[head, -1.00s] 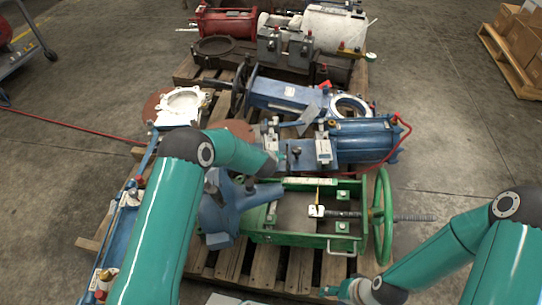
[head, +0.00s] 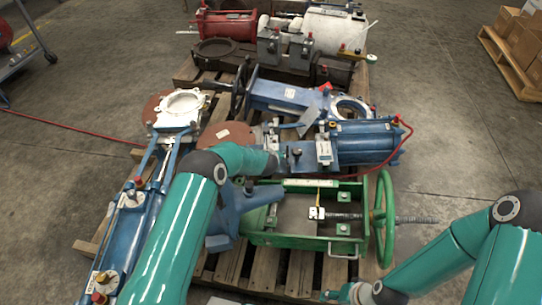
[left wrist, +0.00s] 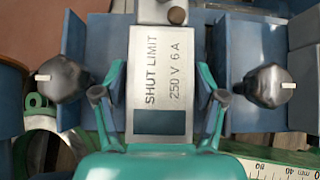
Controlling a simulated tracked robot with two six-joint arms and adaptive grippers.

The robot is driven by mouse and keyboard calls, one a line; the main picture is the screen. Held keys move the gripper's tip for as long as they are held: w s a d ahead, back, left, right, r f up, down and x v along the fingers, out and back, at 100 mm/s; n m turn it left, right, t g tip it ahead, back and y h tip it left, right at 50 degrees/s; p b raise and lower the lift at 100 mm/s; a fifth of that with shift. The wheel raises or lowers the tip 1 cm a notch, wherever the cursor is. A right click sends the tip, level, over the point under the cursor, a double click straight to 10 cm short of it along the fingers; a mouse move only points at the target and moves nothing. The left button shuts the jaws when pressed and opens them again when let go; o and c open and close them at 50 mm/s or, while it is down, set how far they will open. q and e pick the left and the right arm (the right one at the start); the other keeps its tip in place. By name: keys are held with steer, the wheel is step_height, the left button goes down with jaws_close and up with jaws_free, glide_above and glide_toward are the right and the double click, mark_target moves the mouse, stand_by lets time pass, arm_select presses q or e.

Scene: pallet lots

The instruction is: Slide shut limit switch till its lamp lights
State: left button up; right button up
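The limit switch (left wrist: 160,85) is a pale box lettered "SHUT LIMIT 250 V 6 A", with a dark blank rectangle (left wrist: 159,122) at its near end. I cannot tell whether that rectangle is the lamp; nothing on it glows. My left gripper (left wrist: 160,78) has one finger on each side of the switch, with narrow gaps showing, so it looks open around it. In the head view my left gripper (head: 275,160) is at the blue valve parts and hides the switch. My right gripper (head: 340,293) is low at the front, away from the pallet's valves; its fingers are too small to read.
Dark knobs (left wrist: 62,79) (left wrist: 269,86) with white marks flank the switch. A scale strip (left wrist: 278,170) lies at lower right. A green frame (head: 300,240) with handwheel (head: 384,218) is in front, a blue cylinder (head: 365,142) to the right.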

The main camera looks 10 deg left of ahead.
arm_select(q)
jaws_close()
steer(key=shift+d+f+b, duration=0.1)
steer(key=shift+d+b, duration=0.25)
steer(key=shift+b, duration=0.15)
steer(key=shift+w+d, duration=0.1)
steer(key=shift+d, duration=0.05)
steer(key=shift+o, duration=1.9)
jaws_free()
steer(key=shift+r, duration=0.2)
steer(key=a+v, duration=0.1)
steer(key=v, duration=1)
steer(key=shift+s+d+r, duration=0.25)
steer(key=shift+s+d, duration=0.1)
steer(key=shift+d, duration=0.15)
